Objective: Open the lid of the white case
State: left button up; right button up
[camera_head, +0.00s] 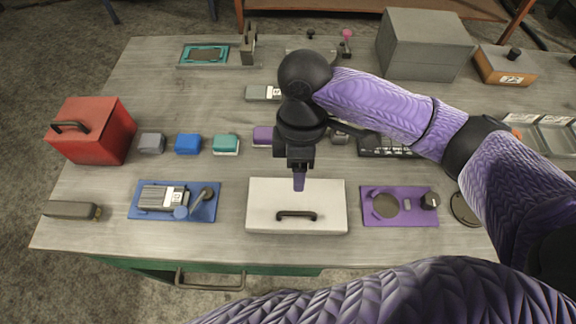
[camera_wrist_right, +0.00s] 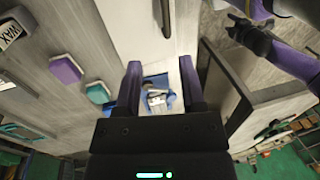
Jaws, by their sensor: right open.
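The white case (camera_head: 265,208) lies on the grey table near its front edge, with its lid shut. A dark bar handle (camera_head: 296,215) is on it, toward the front. My right gripper (camera_head: 299,186) points down over the back part of the case, behind the handle; contact is not clear. The right wrist view shows this gripper (camera_wrist_right: 160,85) open, with nothing between its purple fingers. The case (camera_wrist_right: 135,25) and its handle (camera_wrist_right: 166,16) show at the top of that view. A dark gripper on a purple arm, my left (camera_wrist_right: 248,35), shows at the upper right there; its jaws are unclear.
A blue tray (camera_head: 140,212) with parts lies left of the case, a purple tray (camera_head: 412,215) right of it. Small coloured boxes (camera_head: 188,144) line up behind. A red box (camera_head: 110,135) stands at the left. A drawer handle (camera_head: 210,282) juts out below the table front.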

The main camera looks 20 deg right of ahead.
aim_at(299, 212)
jog(key=b+x, duration=0.1)
jog(key=x, duration=0.2)
jog(key=b+x, duration=0.1)
jog(key=x, duration=0.2)
jog(key=s+b+x, duration=0.1)
jog(key=x, duration=0.2)
jog(key=shift+d, duration=0.1)
jog(key=shift+s+f, duration=0.1)
jog(key=shift+f, duration=0.15)
pick_arm(q)
jog(key=s+f, duration=0.2)
jog(key=f, duration=0.1)
jog(key=shift+a, duration=0.1)
pick_arm(e)
grip_shut()
pick_arm(q)
jog(key=shift+a, duration=0.15)
